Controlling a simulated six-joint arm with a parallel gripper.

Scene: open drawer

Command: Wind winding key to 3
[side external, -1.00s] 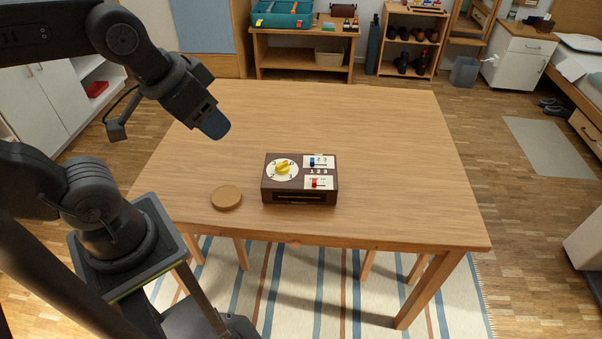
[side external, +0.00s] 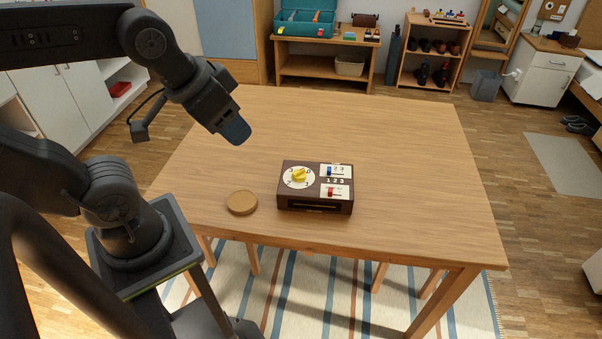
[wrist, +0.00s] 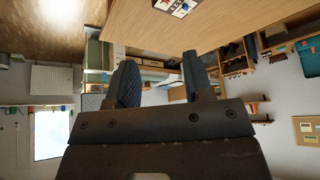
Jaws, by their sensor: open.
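The winding key is a yellow knob (side external: 299,175) on a white numbered dial on top of a dark brown box (side external: 315,206). The digit it points to is too small to tell. A blue slider (side external: 330,170) and a red slider (side external: 331,192) sit on white plates to the right of the dial. My gripper (side external: 238,134) is above the table, left of the box and apart from it. In the wrist view my gripper (wrist: 158,75) has its two fingers spread with nothing between them. A corner of the box shows at the top of the wrist view (wrist: 178,6).
A round wooden disc (side external: 242,202) lies on the table (side external: 400,150) left of the box. The rest of the tabletop is clear. Shelves (side external: 430,50) and a low bench with a teal case (side external: 306,20) stand behind.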

